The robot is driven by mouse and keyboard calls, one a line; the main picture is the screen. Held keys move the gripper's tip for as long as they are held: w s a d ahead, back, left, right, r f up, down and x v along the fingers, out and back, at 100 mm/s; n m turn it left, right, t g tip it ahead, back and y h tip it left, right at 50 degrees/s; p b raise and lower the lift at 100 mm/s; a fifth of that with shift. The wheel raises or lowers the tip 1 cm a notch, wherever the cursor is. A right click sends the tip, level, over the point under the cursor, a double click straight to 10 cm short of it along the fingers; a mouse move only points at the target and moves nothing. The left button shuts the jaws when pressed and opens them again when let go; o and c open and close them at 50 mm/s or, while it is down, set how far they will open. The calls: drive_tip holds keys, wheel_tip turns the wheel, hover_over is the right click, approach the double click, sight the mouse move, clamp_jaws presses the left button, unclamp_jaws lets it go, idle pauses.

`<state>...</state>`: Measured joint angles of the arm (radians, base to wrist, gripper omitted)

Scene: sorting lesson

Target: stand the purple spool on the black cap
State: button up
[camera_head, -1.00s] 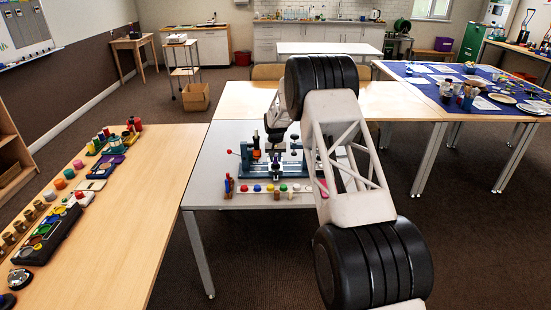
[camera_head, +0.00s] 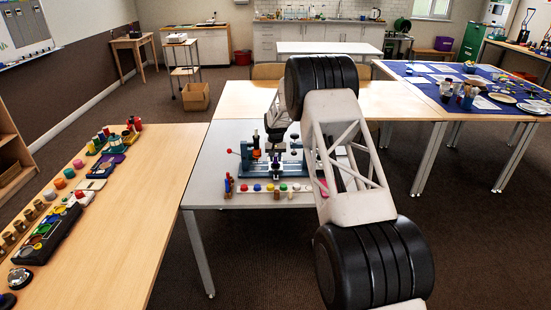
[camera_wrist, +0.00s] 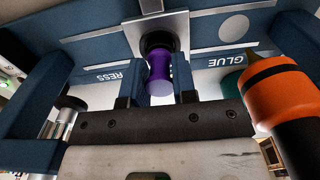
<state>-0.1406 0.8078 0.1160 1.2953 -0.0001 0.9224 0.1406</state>
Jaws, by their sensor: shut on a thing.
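In the wrist view the purple spool (camera_wrist: 160,68) is held between the two dark fingers of my gripper (camera_wrist: 159,88). A round black piece (camera_wrist: 158,41), which looks like the black cap, shows right at the far end of the spool, on a light metal plate. The spool partly covers it, and I cannot tell whether the two touch. In the head view my arm reaches to the blue press (camera_head: 278,168) on the grey table, and the spool and fingertips are too small to make out there.
In the wrist view, blue press parts marked PRESS and GLUE stand close around my gripper. An orange cylinder with a black band (camera_wrist: 280,92) is close on the right. In the head view a white strip with coloured knobs (camera_head: 270,189) lies in front of the press.

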drive_tip(key=shift+f, duration=0.1)
idle(0.6)
drive_tip(key=o, duration=0.8)
drive_tip(key=shift+o, duration=0.3)
drive_tip(key=o, duration=0.3)
drive_tip(key=shift+r, duration=3.5)
